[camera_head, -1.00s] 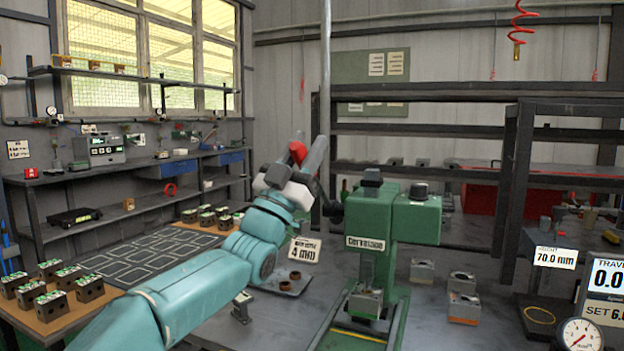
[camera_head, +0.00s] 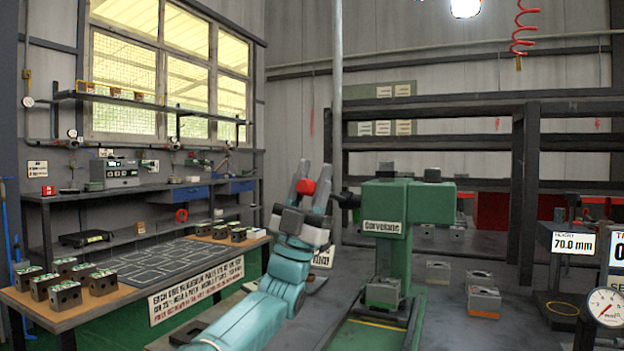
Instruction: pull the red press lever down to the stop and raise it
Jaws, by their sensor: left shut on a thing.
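The green press (camera_head: 400,215) stands right of centre with its lever on its left side. The lever's red knob (camera_head: 306,186) shows between the fingers of my left gripper (camera_head: 311,188), which is shut on it. The knob sits at about the height of the press head, left of it. Most of the lever's shaft is hidden by the gripper. A grey block (camera_head: 381,292) sits on the press base under the ram. My right gripper is not in view.
A wooden-edged table (camera_head: 205,275) with several valve blocks (camera_head: 66,295) is at the left. Loose grey blocks (camera_head: 484,301) stand right of the press. A dial gauge (camera_head: 606,307) and a 70.0 mm sign (camera_head: 573,243) are at the right edge; the travel sign is cut off.

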